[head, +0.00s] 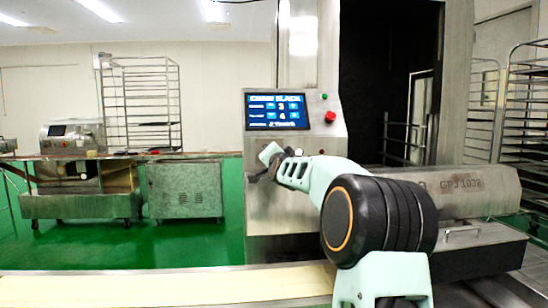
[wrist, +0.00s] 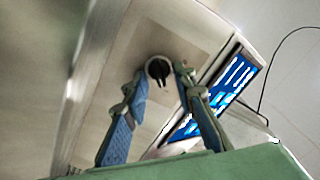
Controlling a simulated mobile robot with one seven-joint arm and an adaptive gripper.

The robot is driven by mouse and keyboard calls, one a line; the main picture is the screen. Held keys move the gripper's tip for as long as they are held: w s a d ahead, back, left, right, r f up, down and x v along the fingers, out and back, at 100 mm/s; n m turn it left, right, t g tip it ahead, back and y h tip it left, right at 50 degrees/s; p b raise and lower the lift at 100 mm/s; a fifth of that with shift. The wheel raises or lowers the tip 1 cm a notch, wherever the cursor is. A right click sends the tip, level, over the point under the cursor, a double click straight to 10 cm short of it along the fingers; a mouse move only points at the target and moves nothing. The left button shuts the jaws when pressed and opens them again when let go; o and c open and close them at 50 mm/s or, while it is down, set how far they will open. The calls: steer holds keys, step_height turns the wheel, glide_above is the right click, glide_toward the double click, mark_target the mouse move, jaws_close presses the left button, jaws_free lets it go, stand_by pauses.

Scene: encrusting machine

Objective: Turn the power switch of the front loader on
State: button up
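The front loader is the steel machine (head: 285,215) in the middle of the head view. Its power switch (wrist: 159,69), a round pale-rimmed knob with a black handle, shows on the steel face in the wrist view. In the head view I cannot make the switch out; my gripper covers that part of the face. My gripper (head: 262,163) is in front of the face, below the screen. In the wrist view my gripper (wrist: 160,74) is open, with one blue-padded finger on each side of the switch. I cannot tell whether the fingers touch it.
A lit blue screen (head: 276,112) sits above my gripper, with a red button (head: 330,117) and a small green button (head: 324,97) to its right. A steel cover (head: 452,193) juts out at right. A steel bench machine (head: 80,190) and a rack (head: 140,105) stand at left.

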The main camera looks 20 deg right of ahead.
steer(key=v, duration=1.1)
steer(key=shift+s, duration=0.3)
steer(key=shift+a, duration=0.15)
